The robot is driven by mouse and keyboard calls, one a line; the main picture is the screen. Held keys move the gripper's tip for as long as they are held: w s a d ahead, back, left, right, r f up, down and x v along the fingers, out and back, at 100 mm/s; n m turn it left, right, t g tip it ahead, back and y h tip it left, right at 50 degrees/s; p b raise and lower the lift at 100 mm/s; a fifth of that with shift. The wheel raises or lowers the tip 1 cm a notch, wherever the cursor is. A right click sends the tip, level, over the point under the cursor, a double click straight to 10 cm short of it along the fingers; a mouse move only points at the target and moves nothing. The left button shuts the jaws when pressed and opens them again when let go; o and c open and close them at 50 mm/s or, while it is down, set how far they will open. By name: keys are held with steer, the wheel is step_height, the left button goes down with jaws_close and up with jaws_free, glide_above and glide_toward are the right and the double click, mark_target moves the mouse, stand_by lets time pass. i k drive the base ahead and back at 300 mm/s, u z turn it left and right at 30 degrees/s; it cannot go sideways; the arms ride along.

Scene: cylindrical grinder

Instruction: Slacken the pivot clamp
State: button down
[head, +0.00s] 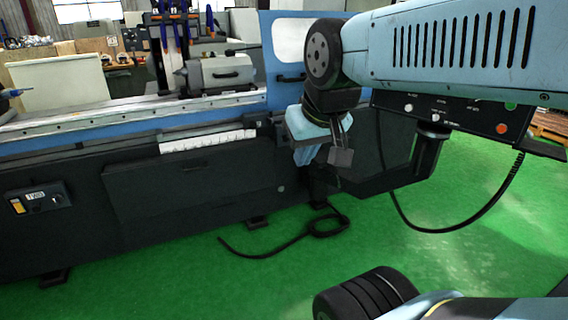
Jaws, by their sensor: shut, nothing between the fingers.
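I cannot pick out the pivot clamp for sure in the head view. The right end of the grinder's table (245,100) runs close behind my wrist, and my arm hides part of that area. My gripper (341,158) hangs below the wrist in front of the dark machine front, right of the white strip (208,142) under the table. The gripper is small in the picture; its dark fingers look shut and empty. I cannot tell whether it touches the machine.
A control panel (448,116) with buttons stands on a dark post right of my gripper. A black cable (460,229) loops below it, and another cable (290,240) lies on the green floor (200,285). A headstock-like unit (218,72) sits on the table. The front floor is mostly open.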

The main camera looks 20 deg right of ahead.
mark_target(335, 169)
steer(key=z, duration=0.05)
steer(key=i, duration=1.05)
steer(key=z, duration=0.65)
steer(key=i, duration=0.55)
steer(key=z, duration=0.4)
steer(key=k, duration=0.9)
steer(key=z, duration=0.15)
steer(key=i, duration=0.9)
steer(key=u, duration=0.05)
